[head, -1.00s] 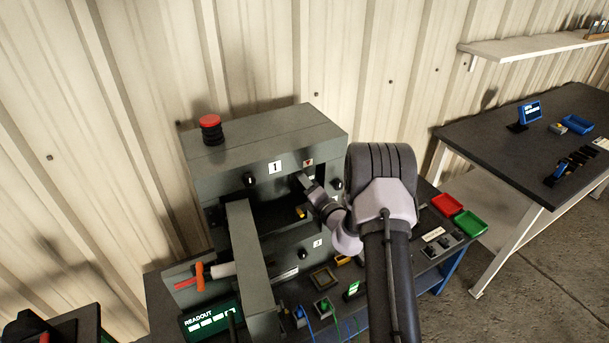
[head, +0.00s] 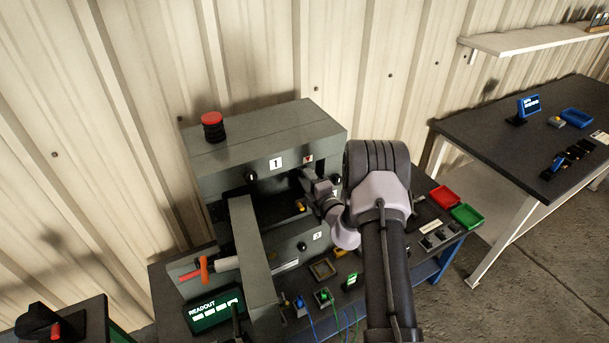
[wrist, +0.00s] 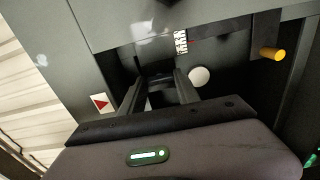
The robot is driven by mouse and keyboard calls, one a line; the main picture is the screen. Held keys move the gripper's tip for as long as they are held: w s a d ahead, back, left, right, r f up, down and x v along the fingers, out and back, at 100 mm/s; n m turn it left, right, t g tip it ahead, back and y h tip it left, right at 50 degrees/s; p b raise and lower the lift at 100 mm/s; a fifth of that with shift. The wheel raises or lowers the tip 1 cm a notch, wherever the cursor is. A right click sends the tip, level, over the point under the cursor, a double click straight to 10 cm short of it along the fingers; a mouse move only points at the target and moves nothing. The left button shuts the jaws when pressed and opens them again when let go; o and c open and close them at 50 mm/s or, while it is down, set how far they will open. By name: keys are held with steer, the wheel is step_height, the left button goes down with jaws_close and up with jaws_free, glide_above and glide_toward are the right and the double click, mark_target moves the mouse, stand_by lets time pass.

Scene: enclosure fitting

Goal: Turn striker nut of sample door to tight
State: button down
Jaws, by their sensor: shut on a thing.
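The grey enclosure (head: 235,165) stands on the bench, with a panel marked 1 on its front. A long grey door (head: 250,250) stands swung out from it toward me. My gripper (head: 310,177) reaches into the opening at the upper right, below a small red mark. In the wrist view my gripper (wrist: 165,84) has its two fingers close together on a small dark piece, which I take for the striker nut. The fingers hide most of it, so its turn cannot be seen. A white round disc (wrist: 199,77) lies just right of the fingers.
A yellow knob (wrist: 273,54) sticks out right of my gripper. A red button (head: 212,124) tops the enclosure. Red (head: 446,197) and green (head: 467,216) trays stand at right.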

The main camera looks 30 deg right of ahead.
stand_by(0.3)
steer(key=c, duration=0.9)
jaws_free()
steer(key=s, duration=1.7)
steer(key=shift+s+d, duration=0.2)
steer(key=shift+d, duration=0.1)
